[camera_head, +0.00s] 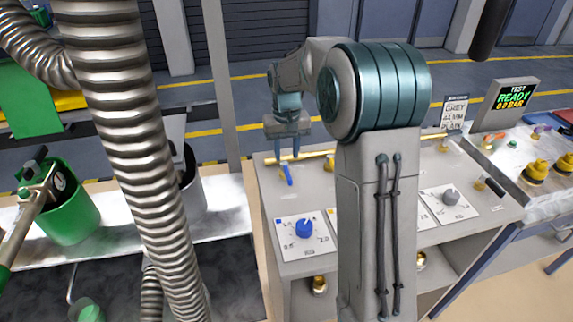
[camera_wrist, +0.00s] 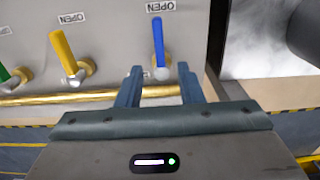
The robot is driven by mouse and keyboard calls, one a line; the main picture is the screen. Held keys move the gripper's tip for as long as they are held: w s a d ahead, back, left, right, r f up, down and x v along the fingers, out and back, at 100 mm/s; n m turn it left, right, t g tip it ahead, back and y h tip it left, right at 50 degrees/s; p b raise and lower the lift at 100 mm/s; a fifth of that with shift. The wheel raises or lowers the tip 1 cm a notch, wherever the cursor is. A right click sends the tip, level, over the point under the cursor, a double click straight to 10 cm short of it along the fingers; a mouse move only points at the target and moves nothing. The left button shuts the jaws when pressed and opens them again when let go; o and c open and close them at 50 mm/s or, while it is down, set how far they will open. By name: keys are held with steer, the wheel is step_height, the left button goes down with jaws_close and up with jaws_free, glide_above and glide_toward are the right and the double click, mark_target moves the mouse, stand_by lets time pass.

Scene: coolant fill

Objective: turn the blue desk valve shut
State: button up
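The blue valve's lever (camera_wrist: 158,45) stands on the grey desk in the wrist view. It points across the line of the brass pipe, toward a label reading OPEN (camera_wrist: 160,7). In the head view the blue lever (camera_head: 287,175) shows just below my gripper (camera_head: 289,157). My gripper (camera_wrist: 160,70) is open, fingers pointing at the desk. The lever's base end appears between the two fingertips in the wrist view, with gaps on both sides. I cannot tell how far the tips are above the desk.
A yellow lever (camera_wrist: 64,50) stands beside the blue one, and a green lever (camera_wrist: 12,76) is further left. The brass pipe (camera_wrist: 70,97) runs along the desk. A blue dial knob (camera_head: 304,228) sits near the front. A ribbed hose (camera_head: 130,130) hangs at left. My arm hides the desk's middle.

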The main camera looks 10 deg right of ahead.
mark_target(287, 170)
steer(key=shift+f, duration=2.75)
jaws_close()
